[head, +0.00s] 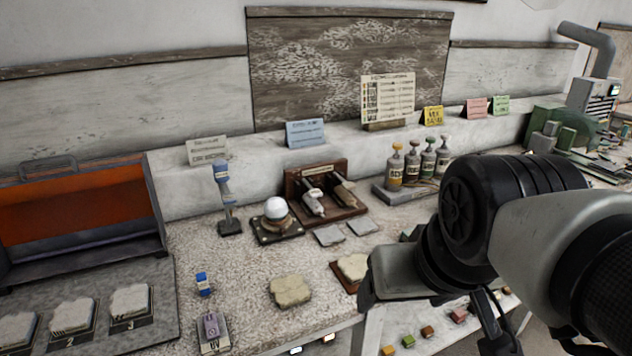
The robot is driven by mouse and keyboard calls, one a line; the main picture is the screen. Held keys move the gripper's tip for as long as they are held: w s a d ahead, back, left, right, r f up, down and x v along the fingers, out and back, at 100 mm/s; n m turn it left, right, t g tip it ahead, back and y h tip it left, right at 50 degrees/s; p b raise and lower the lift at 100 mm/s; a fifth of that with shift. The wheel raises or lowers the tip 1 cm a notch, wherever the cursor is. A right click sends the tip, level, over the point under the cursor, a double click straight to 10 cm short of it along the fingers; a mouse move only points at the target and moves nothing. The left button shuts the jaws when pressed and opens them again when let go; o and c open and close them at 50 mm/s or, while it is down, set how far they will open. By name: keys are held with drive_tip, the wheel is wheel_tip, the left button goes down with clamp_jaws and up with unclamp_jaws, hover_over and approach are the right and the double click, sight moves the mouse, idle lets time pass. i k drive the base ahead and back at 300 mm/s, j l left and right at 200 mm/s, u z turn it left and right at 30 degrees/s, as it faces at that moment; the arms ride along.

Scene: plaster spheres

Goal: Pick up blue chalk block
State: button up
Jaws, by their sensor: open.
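A small blue block with a white band (203,283), likely the blue chalk block, stands on the speckled bench top left of centre. It sits just behind a small purple device labelled UV (211,328). My gripper (496,335) is at the lower right, partly cut off by the bottom edge. Its dark fingers are open, and no object shows between them. It is far to the right of the blue block, beyond the bench's front edge. My arm covers part of the bench's right side.
Numbered slabs (73,315) and an orange-backed case (80,220) are at left. A white sphere on a stand (276,211), a tool rack (326,192) and bottles (412,166) stand behind. Small coloured blocks (427,331) sit low at right.

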sight(203, 282)
drive_tip(key=u, duration=1.2)
drive_tip(key=i+j, duration=0.2)
drive_tip(key=j, duration=0.15)
drive_tip(key=i+j, duration=0.2)
drive_tip(key=j, duration=0.1)
